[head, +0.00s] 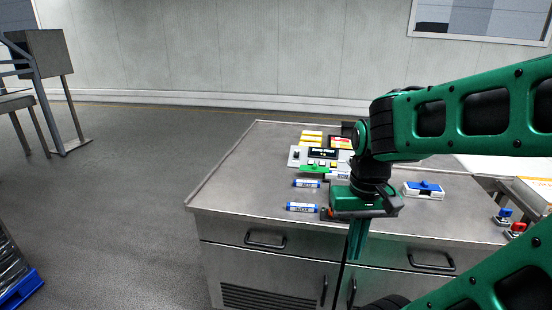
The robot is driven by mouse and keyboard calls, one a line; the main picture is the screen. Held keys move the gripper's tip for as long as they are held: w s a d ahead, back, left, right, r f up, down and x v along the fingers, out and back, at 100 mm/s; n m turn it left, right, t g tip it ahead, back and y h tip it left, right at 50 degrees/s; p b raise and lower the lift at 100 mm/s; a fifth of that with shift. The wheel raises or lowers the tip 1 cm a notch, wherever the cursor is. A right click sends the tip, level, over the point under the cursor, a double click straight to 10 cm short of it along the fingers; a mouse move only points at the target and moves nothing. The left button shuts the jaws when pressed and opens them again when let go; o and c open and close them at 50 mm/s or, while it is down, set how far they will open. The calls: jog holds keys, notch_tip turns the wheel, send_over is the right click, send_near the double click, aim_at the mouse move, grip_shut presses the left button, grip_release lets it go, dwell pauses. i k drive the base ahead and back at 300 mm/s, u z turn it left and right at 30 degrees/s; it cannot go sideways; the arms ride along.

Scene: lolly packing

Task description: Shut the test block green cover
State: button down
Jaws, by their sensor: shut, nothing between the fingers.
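The test block (296,157) is a light grey unit with a dark display, lying on the grey cabinet top. A green cover (314,169) shows at its front edge; the picture is too small to tell how far open it stands. My gripper (356,256) points down to the right of the block and nearer to me, in front of the cabinet's front edge in the picture. Its fingers are together and empty, apart from the cover. My wrist hides part of the cabinet top right of the block.
Two blue-and-white cylinders (302,207) lie in front of the block. A blue-and-white box (423,191) sits right of my wrist. Yellow packs (312,136) lie behind the block. Blue and red items (504,214) stand at the far right. The left part of the cabinet top (240,170) is clear.

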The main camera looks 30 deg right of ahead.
aim_at(315, 168)
jog(key=z, duration=0.2)
jog(key=i, duration=1.05)
jog(key=z, duration=0.5)
